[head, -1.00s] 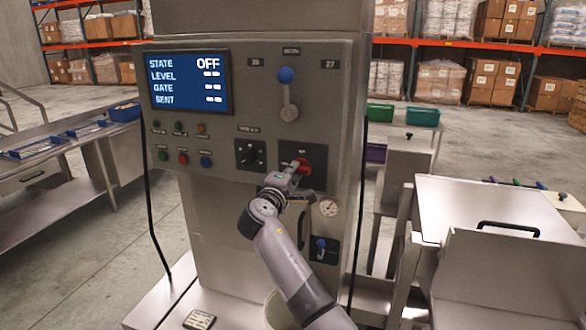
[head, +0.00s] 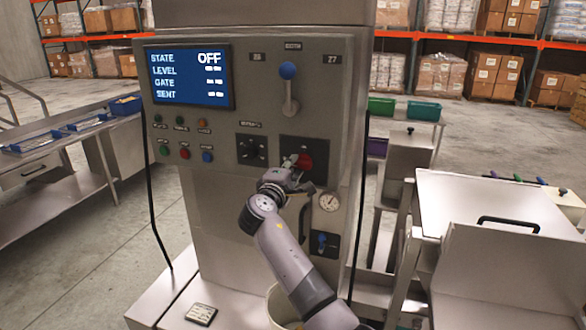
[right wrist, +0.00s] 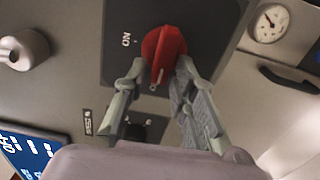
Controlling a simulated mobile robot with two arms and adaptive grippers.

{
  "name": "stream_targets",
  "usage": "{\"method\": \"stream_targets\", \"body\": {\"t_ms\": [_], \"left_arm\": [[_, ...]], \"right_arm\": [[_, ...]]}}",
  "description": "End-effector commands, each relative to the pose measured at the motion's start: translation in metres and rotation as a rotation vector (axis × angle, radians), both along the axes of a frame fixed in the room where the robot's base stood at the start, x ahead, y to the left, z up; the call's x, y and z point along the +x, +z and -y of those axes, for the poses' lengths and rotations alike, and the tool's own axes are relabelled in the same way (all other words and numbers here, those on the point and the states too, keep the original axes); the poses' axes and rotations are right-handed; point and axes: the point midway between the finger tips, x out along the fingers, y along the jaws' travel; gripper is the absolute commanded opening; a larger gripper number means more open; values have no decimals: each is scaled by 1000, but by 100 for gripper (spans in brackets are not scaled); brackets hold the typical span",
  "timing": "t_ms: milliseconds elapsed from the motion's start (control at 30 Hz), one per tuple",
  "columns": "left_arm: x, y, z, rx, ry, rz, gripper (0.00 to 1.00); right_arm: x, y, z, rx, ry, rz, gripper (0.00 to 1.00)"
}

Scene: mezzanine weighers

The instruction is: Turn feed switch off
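The feed switch is a red rotary knob (head: 305,162) on a dark plate at the lower right of the grey control panel (head: 220,125). The panel's blue screen (head: 187,77) reads STATE OFF. In the right wrist view the red knob (right wrist: 162,52) stands between the fingertips, with an ON label to its left. My right gripper (head: 298,174) is at the knob, its fingers spread on either side of it. In the right wrist view the gripper (right wrist: 162,75) looks open, the tips very close to the knob; contact is hard to judge. My left gripper is not in view.
A blue-tipped lever (head: 289,90) is above the knob and a black selector (head: 251,150) to its left. A gauge (head: 329,202) and a small blue-handled valve (head: 322,241) lie below right. Steel tables flank the machine.

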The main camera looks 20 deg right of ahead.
Motion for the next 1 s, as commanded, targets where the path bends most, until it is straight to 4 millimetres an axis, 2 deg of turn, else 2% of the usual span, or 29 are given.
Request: {"method": "stream_targets", "body": {"t_ms": [100, 467, 567, 1000], "left_arm": [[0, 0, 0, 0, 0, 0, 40], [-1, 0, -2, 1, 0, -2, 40], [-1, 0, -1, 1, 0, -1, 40], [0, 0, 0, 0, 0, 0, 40]], "right_arm": [[0, 0, 1, 1, -1, 0, 35], [-4, -1, -2, 2, -2, -1, 35], [-13, -2, -9, 3, 0, -1, 35], [-85, -1, -57, 4, 0, 0, 35]]}}
